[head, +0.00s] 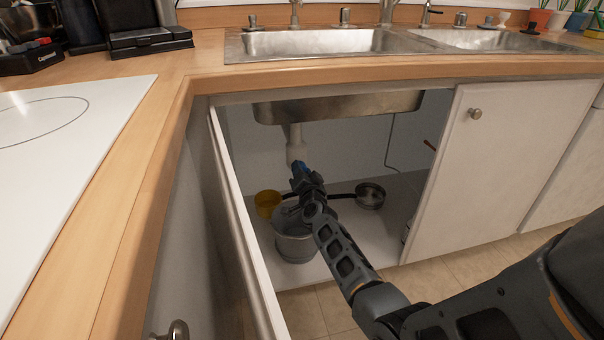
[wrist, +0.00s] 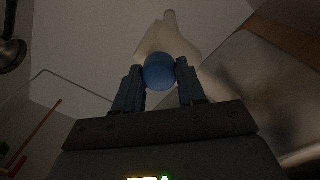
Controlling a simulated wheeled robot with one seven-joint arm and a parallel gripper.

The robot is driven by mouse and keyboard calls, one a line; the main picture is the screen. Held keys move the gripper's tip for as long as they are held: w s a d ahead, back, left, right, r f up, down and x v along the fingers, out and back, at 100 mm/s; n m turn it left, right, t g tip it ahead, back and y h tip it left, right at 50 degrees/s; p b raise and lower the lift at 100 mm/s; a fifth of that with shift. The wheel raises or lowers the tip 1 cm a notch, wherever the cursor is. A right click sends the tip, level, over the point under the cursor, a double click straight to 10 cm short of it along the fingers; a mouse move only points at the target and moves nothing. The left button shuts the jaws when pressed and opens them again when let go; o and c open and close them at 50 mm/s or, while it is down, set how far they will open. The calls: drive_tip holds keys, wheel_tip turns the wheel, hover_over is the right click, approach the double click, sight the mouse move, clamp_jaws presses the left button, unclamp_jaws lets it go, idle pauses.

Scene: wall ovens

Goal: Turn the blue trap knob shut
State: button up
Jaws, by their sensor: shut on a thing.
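The blue trap knob (wrist: 159,72) sits on the white drain trap (wrist: 165,40) in the wrist view. My gripper (wrist: 160,75) has one finger on each side of the knob and is shut on it. In the head view, the white drain pipe (head: 296,143) hangs under the sink basin inside the open cabinet. My gripper (head: 301,172) reaches in to the lower end of that pipe. A bit of blue shows there, but the arm and gripper hide most of the knob.
The open left door (head: 240,230) and closed right door (head: 478,150) flank the opening. The sink basin (head: 340,106) hangs overhead.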

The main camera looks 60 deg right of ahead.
drive_tip(key=shift+s+f+m+b, duration=0.1)
drive_tip(key=shift+m+b, duration=0.6)
drive_tip(key=shift+m, duration=2.9)
drive_tip(key=shift+y, duration=0.3)
drive_tip(key=o, duration=1.1)
drive_tip(key=shift+c, duration=0.2)
drive_tip(key=p+v, duration=0.3)
drive_tip(key=v, duration=0.4)
drive_tip(key=shift+s+a, duration=0.25)
drive_tip(key=shift+a, duration=0.05)
